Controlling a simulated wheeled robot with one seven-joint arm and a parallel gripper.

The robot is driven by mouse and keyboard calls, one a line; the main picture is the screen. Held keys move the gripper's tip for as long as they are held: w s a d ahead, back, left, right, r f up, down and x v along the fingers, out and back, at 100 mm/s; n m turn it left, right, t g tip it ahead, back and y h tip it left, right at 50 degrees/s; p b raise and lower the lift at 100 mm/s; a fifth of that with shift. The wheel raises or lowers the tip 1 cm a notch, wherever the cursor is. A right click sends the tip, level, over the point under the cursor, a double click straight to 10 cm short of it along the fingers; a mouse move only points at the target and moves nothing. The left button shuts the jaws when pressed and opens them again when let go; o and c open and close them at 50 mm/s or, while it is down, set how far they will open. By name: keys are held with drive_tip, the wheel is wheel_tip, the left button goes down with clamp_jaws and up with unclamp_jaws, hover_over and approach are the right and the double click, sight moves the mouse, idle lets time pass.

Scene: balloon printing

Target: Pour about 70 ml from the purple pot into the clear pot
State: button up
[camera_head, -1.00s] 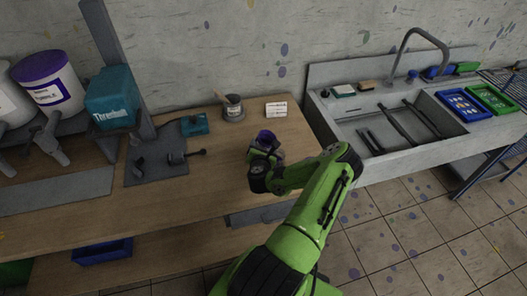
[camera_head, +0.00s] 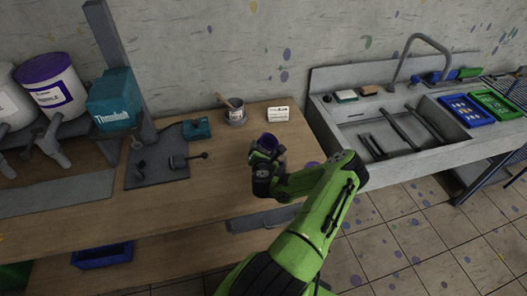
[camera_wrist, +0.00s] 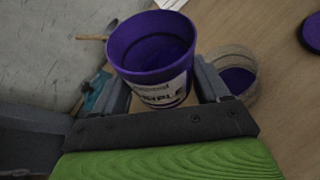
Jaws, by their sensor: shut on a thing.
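The purple pot (camera_wrist: 150,52) is held between the two fingers of my gripper (camera_wrist: 165,92). Its open mouth shows purple paint inside, and a white label faces the wrist. In the head view the purple pot (camera_head: 268,141) is in my gripper (camera_head: 266,158) above the right part of the table, looking tilted. The clear pot (camera_wrist: 246,82) stands on the table beside the purple pot, to the right in the wrist view, with purple paint low inside. In the head view I cannot make out the clear pot, which my gripper seems to hide.
A purple disc, perhaps a lid (camera_head: 312,166), lies near the table's right edge. A grey pot with a stick (camera_head: 235,112) and a white card (camera_head: 278,113) stand at the back. The printing machine (camera_head: 113,98) is at left. The sink (camera_head: 380,110) is at right.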

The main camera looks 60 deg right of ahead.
drive_tip(key=shift+w+r+m+t+b, duration=0.1)
drive_tip(key=shift+m+t+b, duration=0.2)
drive_tip(key=shift+m+b, duration=0.35)
idle(0.5)
drive_tip(key=shift+a+r+m, duration=0.1)
drive_tip(key=shift+m, duration=0.15)
drive_tip(key=shift+m+t, duration=0.3)
drive_tip(key=shift+w+m, duration=0.1)
drive_tip(key=shift+m, duration=0.2)
